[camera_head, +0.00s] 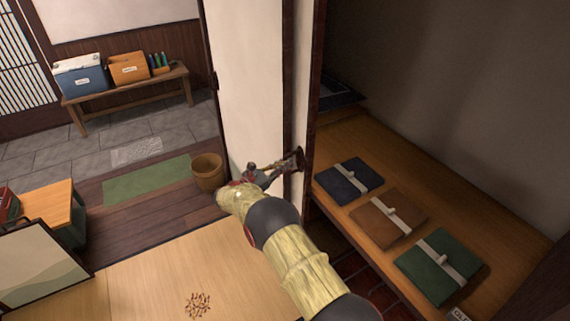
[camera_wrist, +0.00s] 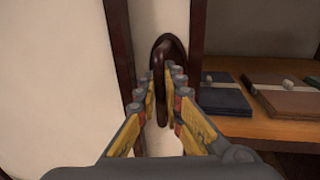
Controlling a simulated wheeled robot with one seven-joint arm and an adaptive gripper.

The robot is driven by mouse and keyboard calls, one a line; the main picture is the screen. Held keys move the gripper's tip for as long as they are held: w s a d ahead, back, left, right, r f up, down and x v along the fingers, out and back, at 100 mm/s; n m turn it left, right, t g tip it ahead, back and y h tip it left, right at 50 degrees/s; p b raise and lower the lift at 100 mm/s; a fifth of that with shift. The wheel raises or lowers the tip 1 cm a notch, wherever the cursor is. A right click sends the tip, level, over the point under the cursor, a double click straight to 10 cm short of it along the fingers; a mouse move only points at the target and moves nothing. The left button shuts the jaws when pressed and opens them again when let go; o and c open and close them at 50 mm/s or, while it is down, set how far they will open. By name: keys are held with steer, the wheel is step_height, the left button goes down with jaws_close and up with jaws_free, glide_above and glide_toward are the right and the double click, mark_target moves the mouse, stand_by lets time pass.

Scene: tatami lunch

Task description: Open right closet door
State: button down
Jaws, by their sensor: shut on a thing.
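The closet door is a white panel (camera_head: 247,85) with dark wood edging, left of the closet's interior. A dark handle (camera_wrist: 168,62) stands out from the door's edge in the wrist view. My gripper (camera_wrist: 160,95) has its two yellow-padded fingers on either side of the handle and is shut on it. In the head view my gripper (camera_head: 280,168) reaches the handle at the dark door frame, and the fingers partly hide it. The closet stands open on the right, showing a wooden shelf (camera_head: 480,215).
On the shelf lie a dark blue folded bundle (camera_head: 348,181), a brown one (camera_head: 388,217) and a green one (camera_head: 439,266). A woven basket (camera_head: 208,171) stands on the floor left of the door. A bench (camera_head: 125,95) with boxes stands far left. Tatami (camera_head: 150,275) is mostly clear.

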steer(key=c, duration=2)
jaws_free()
steer(key=shift+o, duration=0.2)
steer(key=v, duration=1.2)
